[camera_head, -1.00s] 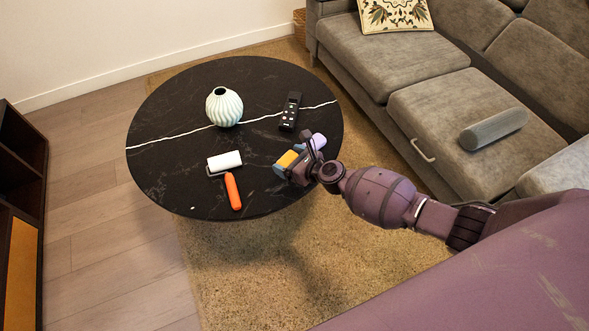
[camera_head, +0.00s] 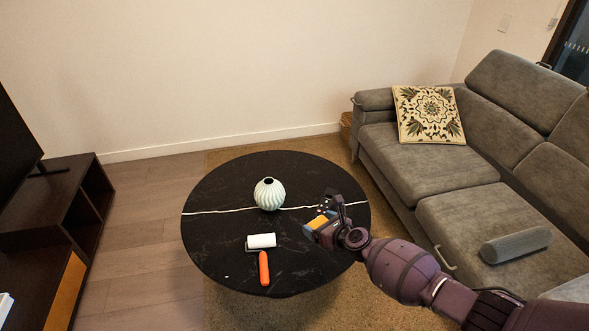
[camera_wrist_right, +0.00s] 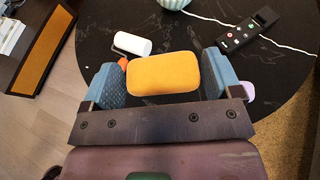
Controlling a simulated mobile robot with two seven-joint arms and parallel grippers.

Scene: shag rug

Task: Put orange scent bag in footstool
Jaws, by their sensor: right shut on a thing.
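The orange scent bag (camera_head: 318,221) is a small, rounded, yellow-orange pouch. In the right wrist view the bag (camera_wrist_right: 163,73) lies between the two blue finger pads of my right gripper (camera_wrist_right: 163,84). My right gripper (camera_head: 321,228) is shut on the bag and holds it over the right part of the round black table. My left gripper is not in view. I cannot make out a separate footstool in these frames.
The black marble table (camera_head: 215,245) carries a ribbed vase (camera_head: 269,194), a lint roller with white roll (camera_head: 261,241) and orange handle (camera_head: 264,268), and a dark remote (camera_wrist_right: 249,27). A grey sofa (camera_head: 480,215) stands right, a dark cabinet (camera_head: 60,215) left.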

